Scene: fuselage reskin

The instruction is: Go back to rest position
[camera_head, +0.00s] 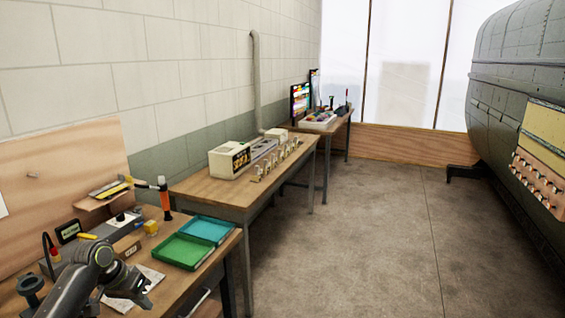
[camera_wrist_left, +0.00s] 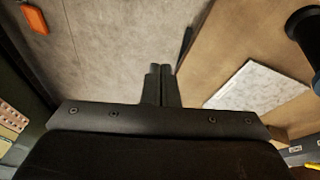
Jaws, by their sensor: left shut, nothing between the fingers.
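My left gripper (camera_head: 139,290) hangs at the lower left of the head view, beside and above the nearest workbench (camera_head: 208,275). In the left wrist view its two fingers (camera_wrist_left: 160,72) are together, with nothing between them. Below them in that view are the grey floor and the bench edge. My right gripper is in neither view.
A white sheet (camera_wrist_left: 257,88) lies on the bench. A green tray (camera_head: 183,251) and a teal tray (camera_head: 208,229) stand to the right. A second bench (camera_head: 210,186) follows behind. The fuselage (camera_head: 512,100) is at the right. The floor (camera_head: 370,235) between is clear.

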